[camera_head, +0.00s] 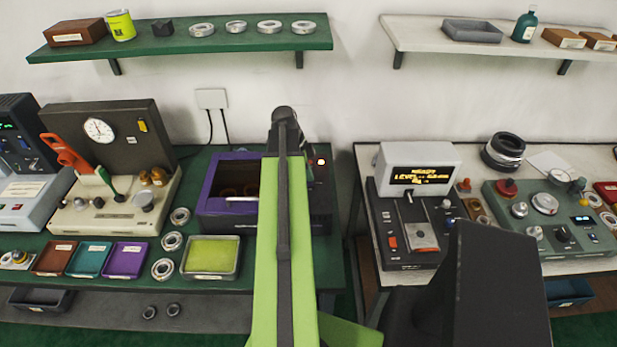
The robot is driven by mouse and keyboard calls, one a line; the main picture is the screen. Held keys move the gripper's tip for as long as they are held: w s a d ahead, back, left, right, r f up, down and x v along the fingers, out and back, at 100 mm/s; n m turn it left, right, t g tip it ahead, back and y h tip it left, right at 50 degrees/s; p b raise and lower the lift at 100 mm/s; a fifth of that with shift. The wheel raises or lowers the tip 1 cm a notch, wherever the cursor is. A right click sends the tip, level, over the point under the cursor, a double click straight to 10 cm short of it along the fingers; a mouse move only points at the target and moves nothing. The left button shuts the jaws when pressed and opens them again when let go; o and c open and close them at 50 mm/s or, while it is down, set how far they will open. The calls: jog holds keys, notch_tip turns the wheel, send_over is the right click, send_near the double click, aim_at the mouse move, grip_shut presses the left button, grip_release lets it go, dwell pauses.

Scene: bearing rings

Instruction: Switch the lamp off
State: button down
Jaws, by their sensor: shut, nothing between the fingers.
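I cannot make out a separate lamp or pick out its switch for certain. A purple-framed machine (213,189) with a dark window stands on the green bench, and small red and pale lights (320,161) glow at its right side. On the right bench, a dark machine with a white top (388,157) has a lit yellow display (420,175), a lever, and an orange-red switch (392,243). My green arm reaches up the middle and covers part of the purple-framed machine. My gripper does not show.
Left on the green bench stand a beige gauge machine (100,222), small coloured trays, metal rings and a yellow-green tray (211,273). A grey-green control box (545,232) stands at right. Green (180,43) and white (430,36) shelves hang above. A gap separates the benches.

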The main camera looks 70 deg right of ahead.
jog(key=shift+a, duration=0.1)
jog(key=shift+s+a, duration=0.3)
jog(key=shift+a, duration=0.4)
jog(key=shift+d+r, duration=0.1)
jog(key=shift+r+p, duration=0.55)
jog(key=shift+p, duration=0.2)
jog(key=s+p+v, duration=0.1)
jog(key=p+v, duration=1.1)
jog(key=shift+r, duration=0.45)
jog(key=shift+w, duration=0.1)
